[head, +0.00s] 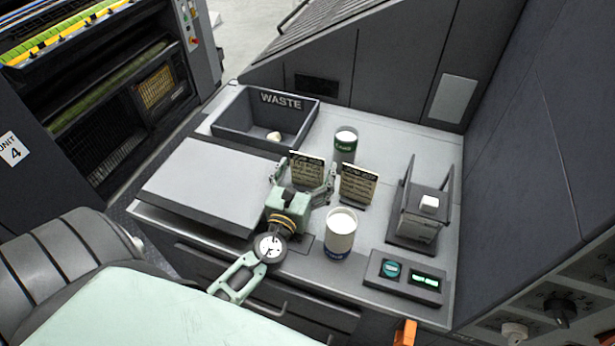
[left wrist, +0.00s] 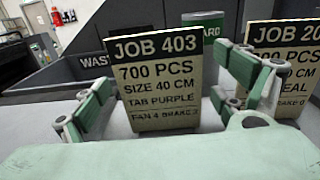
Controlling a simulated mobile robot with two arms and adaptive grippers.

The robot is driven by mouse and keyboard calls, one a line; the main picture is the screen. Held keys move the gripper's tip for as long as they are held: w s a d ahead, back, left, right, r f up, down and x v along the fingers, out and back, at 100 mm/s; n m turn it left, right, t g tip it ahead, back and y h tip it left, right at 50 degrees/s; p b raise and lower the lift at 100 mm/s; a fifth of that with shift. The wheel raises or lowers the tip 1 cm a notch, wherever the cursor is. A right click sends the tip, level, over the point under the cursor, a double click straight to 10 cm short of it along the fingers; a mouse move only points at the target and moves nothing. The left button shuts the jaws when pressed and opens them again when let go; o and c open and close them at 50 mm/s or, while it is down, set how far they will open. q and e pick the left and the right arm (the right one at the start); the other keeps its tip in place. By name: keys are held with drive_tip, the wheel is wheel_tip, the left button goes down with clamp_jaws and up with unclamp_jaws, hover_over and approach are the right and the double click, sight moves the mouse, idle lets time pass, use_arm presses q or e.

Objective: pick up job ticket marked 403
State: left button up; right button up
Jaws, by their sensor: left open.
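The job ticket marked 403 (left wrist: 155,85) stands upright in the left wrist view, a cream card with a dark header reading JOB 403. In the head view this ticket (head: 307,170) stands left of a second ticket. My left gripper (head: 306,184) is open, with one finger on each side of the 403 ticket. Its fingers also show in the left wrist view (left wrist: 165,98), apart from each other. The second ticket (head: 358,185) shows in the left wrist view as JOB 20 with its right part cut off (left wrist: 288,65). My right gripper is not in view.
A grey WASTE bin (head: 233,127) with a small pale item inside stands behind on the left. A green-labelled canister (head: 345,145) is behind the tickets. A white canister with a blue base (head: 340,234) stands in front. A dark holder (head: 415,230) and a button panel (head: 407,277) are right.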

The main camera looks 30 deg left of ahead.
use_arm(q)
drive_tip(key=shift+w, duration=0.2)
drive_tip(key=shift+s, duration=0.1)
drive_tip(key=shift+c, duration=0.8)
drive_tip(key=c, duration=1.1)
drive_tip(key=shift+r, duration=0.15)
